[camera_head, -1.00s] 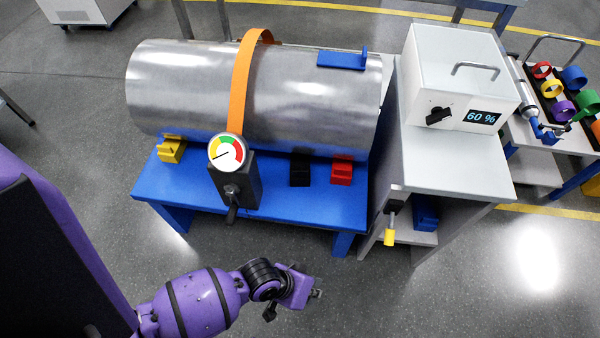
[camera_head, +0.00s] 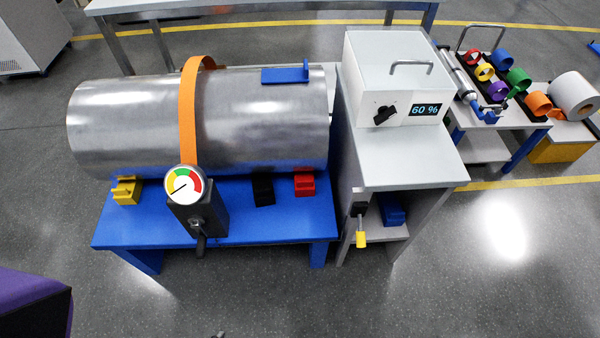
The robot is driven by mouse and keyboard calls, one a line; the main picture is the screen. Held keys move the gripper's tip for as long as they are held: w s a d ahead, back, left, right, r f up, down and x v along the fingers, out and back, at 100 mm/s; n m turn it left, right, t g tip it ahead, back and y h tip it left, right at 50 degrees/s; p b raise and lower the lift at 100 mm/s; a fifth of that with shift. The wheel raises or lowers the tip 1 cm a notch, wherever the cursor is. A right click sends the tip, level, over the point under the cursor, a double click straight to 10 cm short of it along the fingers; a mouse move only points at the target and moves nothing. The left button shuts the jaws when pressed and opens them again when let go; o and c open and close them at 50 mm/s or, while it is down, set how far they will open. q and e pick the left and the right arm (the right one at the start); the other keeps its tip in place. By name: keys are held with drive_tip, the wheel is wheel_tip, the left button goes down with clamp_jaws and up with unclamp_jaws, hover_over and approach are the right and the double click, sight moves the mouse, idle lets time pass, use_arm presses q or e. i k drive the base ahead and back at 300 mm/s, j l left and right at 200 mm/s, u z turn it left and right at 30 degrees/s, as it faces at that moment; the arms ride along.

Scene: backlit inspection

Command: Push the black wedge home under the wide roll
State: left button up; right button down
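The wide roll (camera_head: 250,125), a big shiny steel cylinder, lies across the blue bench (camera_head: 270,228) with an orange strap (camera_head: 188,110) around it. The black wedge (camera_head: 263,193) sits on the bench at the roll's front lower edge, between the gauge post and a red wedge (camera_head: 304,184). I cannot tell whether it touches the roll. A yellow wedge (camera_head: 125,192) sits at the roll's left end. Neither gripper shows clearly; only a purple part of my body is at the lower left, and a tiny grey tip at the bottom edge is too cut off to identify.
A dial gauge (camera_head: 184,183) on a dark post with a lever stands at the bench front, left of the black wedge. A grey cart (camera_head: 410,165) with a white box (camera_head: 395,85) reading 60 % stands right of the bench. Floor in front is clear.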

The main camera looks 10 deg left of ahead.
sight(261, 182)
drive_tip(key=l+u, duration=0.1)
drive_tip(key=u, duration=0.95)
drive_tip(key=l+u, duration=0.9)
drive_tip(key=k+l+u, duration=0.1)
drive_tip(key=l, duration=0.3)
drive_tip(key=l+u, duration=0.15)
drive_tip(key=l, duration=0.2)
drive_tip(key=k+l+u, duration=0.1)
drive_tip(key=l, duration=0.25)
drive_tip(key=k+l, duration=0.15)
drive_tip(key=l, duration=0.2)
drive_tip(key=k+l, duration=0.15)
drive_tip(key=l, duration=0.25)
